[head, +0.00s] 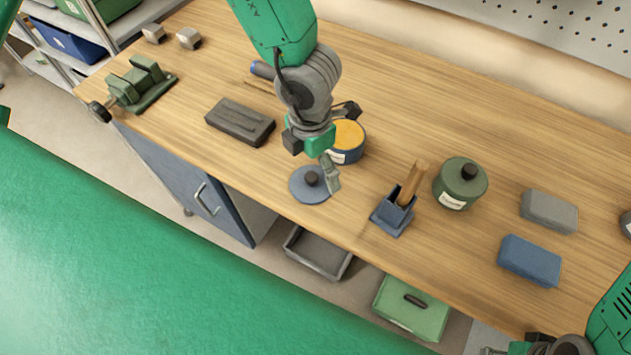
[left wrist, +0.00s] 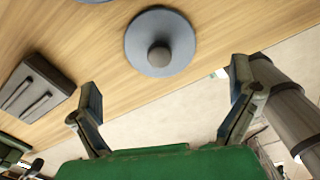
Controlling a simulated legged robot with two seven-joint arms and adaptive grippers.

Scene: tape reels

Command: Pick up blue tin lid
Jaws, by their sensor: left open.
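The blue tin lid (head: 300,192), a round flat disc with a dark knob, lies on the wooden workbench near its front edge. In the left wrist view, the lid (left wrist: 140,50) shows whole, beyond the fingertips. My left gripper (head: 316,165) is open and empty above the lid, one finger overlapping its right side in the head view. Its two spread fingers (left wrist: 163,90) also show in the left wrist view. A blue tin (head: 340,157) with yellow contents stands just behind the lid, partly hidden by the gripper. My right gripper (head: 535,346) is cut off at the bottom right.
A dark grey block (head: 240,122) lies left of the lid. A blue holder (head: 392,218) with a wooden handle, a green canister (head: 460,185), and grey (head: 549,211) and blue (head: 529,261) blocks stand right. A green vise (head: 140,85) is far left.

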